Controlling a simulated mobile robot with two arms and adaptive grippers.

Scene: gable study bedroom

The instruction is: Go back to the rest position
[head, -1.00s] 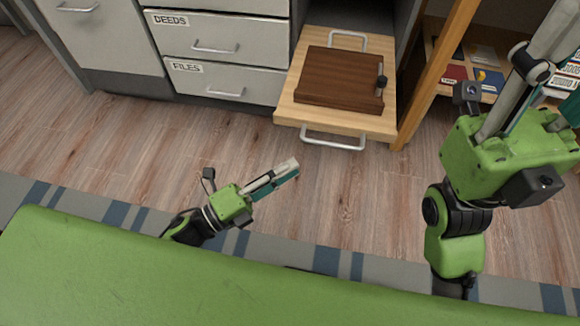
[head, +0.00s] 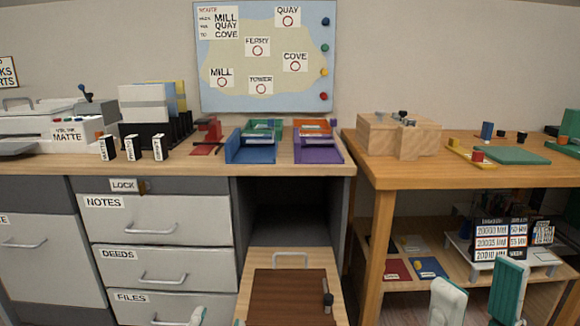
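My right gripper (head: 480,278) rises from the bottom edge at the right, in front of the low shelf. Its two pale and teal fingers stand apart with nothing between them. Only the fingertips of my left gripper (head: 218,318) show at the bottom edge, in front of the FILES drawer and the pulled-out wooden board. They look apart, and I see nothing held there; the rest of it is out of view.
A pulled-out wooden drawer (head: 252,285) holding a dark brown board (head: 290,292) sticks out low in the middle. Left are the NOTES, DEEDS and FILES drawers (head: 160,215). A wooden table (head: 375,172) stands right, with a leg and low shelf (head: 440,265). A map board (head: 265,60) hangs behind.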

